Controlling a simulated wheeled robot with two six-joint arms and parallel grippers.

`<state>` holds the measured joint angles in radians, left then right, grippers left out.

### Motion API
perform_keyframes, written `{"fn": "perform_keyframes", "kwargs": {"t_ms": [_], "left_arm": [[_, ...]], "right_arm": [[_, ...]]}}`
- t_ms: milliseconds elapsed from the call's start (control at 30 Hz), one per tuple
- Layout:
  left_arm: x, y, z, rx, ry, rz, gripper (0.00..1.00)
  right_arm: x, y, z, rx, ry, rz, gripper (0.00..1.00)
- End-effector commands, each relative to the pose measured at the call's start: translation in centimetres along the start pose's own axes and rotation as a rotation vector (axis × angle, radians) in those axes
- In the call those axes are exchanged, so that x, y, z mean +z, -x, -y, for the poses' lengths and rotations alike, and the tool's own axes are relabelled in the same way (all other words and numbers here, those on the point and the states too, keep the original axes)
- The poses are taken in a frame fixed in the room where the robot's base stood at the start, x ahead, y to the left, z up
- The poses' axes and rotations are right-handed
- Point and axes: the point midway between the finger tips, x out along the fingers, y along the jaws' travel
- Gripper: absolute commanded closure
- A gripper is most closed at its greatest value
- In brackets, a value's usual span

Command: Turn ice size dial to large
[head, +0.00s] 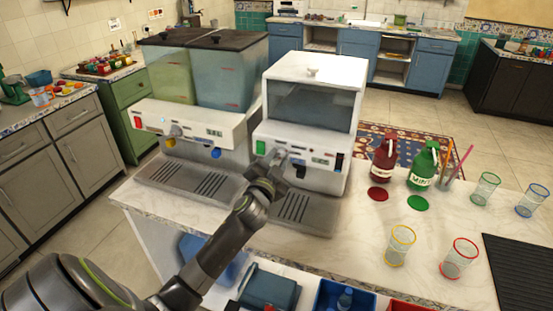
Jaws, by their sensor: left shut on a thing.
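My left gripper (279,166) reaches the middle of this panel and is shut on the ice size dial. The jaws cover most of the dial, so its pointer and setting cannot be read. A green switch (261,147) sits left of the gripper on the panel. My right gripper is not in view.
A two-tank drink dispenser (190,125) stands close on the left. Red (383,158) and green (423,166) syrup bottles stand to the right. Glasses with yellow (400,246) and red (460,258) rims stand nearer. The counter (350,235) between is clear.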

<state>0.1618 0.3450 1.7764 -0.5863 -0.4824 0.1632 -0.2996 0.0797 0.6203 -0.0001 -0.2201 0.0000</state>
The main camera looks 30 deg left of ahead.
Motion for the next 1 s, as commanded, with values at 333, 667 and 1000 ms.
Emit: {"fn": "perform_keyframes", "kwargs": {"t_ms": [333,667,1000], "left_arm": [[-0.05,0.00,0.06,0.003,-0.218,-0.014,0.94],[0.00,0.00,-0.01,0.004,-0.295,-0.020,0.94],[0.03,0.00,-0.01,0.004,-0.302,-0.020,0.94]], "right_arm": [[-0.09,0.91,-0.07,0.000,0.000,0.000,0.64],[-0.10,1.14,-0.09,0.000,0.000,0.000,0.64],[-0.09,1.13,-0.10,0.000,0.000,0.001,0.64]]}}
